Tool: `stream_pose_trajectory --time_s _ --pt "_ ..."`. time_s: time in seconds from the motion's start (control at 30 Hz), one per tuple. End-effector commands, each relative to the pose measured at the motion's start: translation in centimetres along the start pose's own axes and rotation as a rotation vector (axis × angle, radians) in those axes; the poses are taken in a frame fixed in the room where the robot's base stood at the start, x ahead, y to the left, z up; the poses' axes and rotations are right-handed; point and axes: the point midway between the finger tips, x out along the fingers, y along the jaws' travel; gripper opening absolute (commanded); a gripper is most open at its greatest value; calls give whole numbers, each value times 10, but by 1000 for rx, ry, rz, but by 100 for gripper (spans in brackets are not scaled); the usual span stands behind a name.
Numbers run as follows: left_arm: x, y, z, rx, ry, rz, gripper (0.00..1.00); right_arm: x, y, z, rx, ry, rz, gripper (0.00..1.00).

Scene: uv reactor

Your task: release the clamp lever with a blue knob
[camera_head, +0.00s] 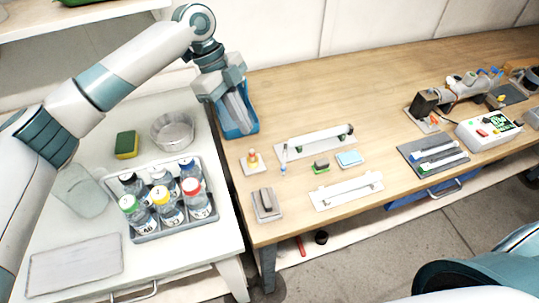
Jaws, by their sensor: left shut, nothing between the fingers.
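A reactor assembly (455,85) with a grey cylinder stands on the wooden table at the far right. Small blue parts (495,71) show at its right end, beside yellow ones; they are too small to tell which is the clamp lever's knob, or how the lever stands. My left gripper (242,112) points down over the table's back left corner, in front of a blue container, far left of the reactor. It is shut and empty. My right arm shows only in part at the lower right; its gripper is out of view.
A white control box (488,130) and a dark plate with rails (433,155) stand in front of the reactor. White rail fixtures (315,143) and small blocks lie mid-table. A grey tray (205,222) of capped bottles is on the left bench. The table's back middle is clear.

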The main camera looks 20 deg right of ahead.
Motion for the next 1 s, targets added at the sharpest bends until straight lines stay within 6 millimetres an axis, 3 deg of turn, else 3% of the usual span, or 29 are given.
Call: stream_pose_trajectory --time_s 0.27,0.47,0.93,1.0 --pt "4 0 0 0 1 1 0 -2 0 0 0 0 0 31" --pt "19 1 -1 1 2 2 0 -11 0 -1 0 0 0 31" --pt "98 1 -2 0 2 3 0 -46 0 -5 1 1 -1 31" --pt "99 0 -12 4 1 1 0 -54 0 -5 1 1 -1 31"
